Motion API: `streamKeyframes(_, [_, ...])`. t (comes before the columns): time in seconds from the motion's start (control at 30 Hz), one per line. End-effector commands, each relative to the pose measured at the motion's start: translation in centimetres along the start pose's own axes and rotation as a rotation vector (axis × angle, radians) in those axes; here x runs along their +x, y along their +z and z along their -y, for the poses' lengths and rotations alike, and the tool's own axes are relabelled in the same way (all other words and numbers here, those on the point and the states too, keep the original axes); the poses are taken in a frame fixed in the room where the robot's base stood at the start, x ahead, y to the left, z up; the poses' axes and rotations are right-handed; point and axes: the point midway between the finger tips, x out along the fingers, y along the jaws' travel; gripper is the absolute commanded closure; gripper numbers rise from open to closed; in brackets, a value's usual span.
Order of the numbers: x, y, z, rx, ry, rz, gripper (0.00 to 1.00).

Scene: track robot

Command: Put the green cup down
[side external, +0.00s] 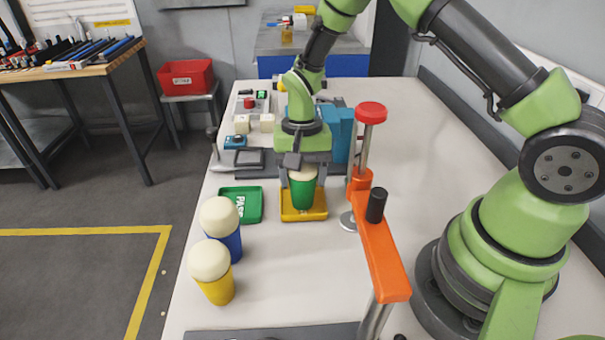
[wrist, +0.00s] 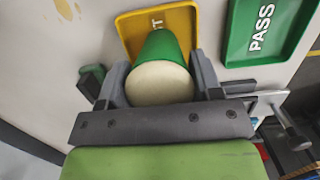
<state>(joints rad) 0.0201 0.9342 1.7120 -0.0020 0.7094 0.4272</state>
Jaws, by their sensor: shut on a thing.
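The green cup (side external: 301,194) has a cream domed top and stands roughly upright at the yellow tray (side external: 290,215) in the side view. My gripper (side external: 301,170) is shut on the cup from above and behind. In the wrist view the green cup (wrist: 163,47) sits between both fingers of my gripper (wrist: 160,85), with its cream top towards the camera. The yellow tray (wrist: 128,27) lies beyond it, its lettering partly hidden by the cup. I cannot tell whether the cup's base touches the tray.
A green tray marked PASS (side external: 240,204) lies left of the yellow tray. A blue cup (side external: 222,225) and a yellow cup (side external: 213,275) stand at the table's front left. An orange clamp (side external: 380,245) rises close on the right. Switches and boxes (side external: 250,125) are behind.

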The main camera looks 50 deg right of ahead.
Motion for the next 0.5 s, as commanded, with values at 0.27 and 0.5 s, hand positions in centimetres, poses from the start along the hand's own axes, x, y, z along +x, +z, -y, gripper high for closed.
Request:
streamKeyframes(0.27, [0.26, -0.04, 0.00, 0.000, 0.000, 0.000, 0.18])
streamKeyframes(0.5, [0.23, -0.03, 0.00, 0.000, 0.000, 0.000, 0.16])
